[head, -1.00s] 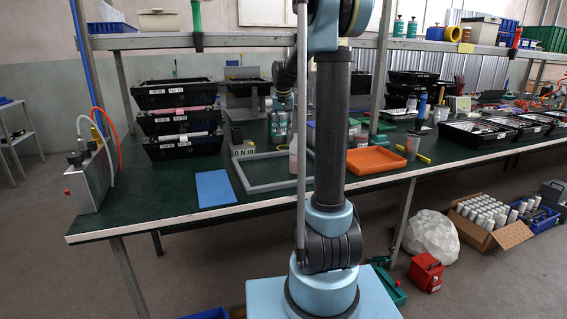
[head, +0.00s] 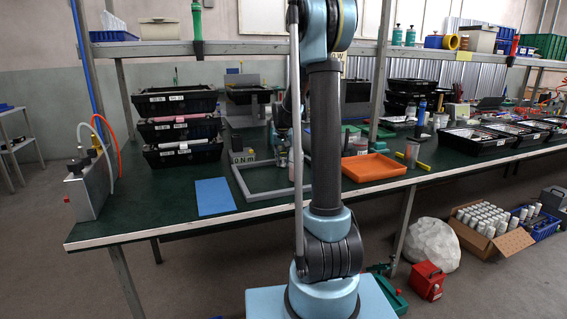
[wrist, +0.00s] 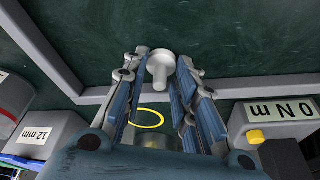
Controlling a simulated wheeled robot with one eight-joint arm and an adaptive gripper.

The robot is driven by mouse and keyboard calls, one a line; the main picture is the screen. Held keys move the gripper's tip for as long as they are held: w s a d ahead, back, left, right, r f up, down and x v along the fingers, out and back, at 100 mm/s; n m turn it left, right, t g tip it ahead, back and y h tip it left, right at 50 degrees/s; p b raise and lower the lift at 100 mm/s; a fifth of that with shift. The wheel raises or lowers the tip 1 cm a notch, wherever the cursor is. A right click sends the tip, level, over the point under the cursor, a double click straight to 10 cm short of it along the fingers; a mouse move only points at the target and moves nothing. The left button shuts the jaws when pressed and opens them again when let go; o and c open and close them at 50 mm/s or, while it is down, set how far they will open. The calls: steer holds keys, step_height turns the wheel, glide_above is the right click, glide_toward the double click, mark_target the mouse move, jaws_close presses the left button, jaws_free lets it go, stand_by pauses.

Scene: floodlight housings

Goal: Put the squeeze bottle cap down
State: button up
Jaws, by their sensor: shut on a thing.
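The squeeze bottle cap (wrist: 160,72), a pale white piece with a round disc and a short stem, is between the fingertips of my gripper (wrist: 161,84) in the wrist view. The fingers are shut on it. In the wrist view, green table surface and a grey bar show behind the cap; I cannot tell how high it is above the table. In the head view my gripper (head: 283,142) is partly hidden behind my own arm, over the area of the grey frame (head: 268,196), and the cap cannot be made out.
The grey frame lies on the green table. A blue mat (head: 214,196) lies left of it, stacked black bins (head: 180,127) stand behind left, and an orange tray (head: 372,168) lies right. Blocks marked "0 N m" (wrist: 272,125) and "12 mm" (wrist: 38,137) flank my gripper.

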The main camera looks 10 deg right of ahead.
steer(key=shift+f, duration=0.3)
steer(key=o, duration=0.5)
steer(key=shift+r, duration=0.1)
steer(key=v, duration=1.2)
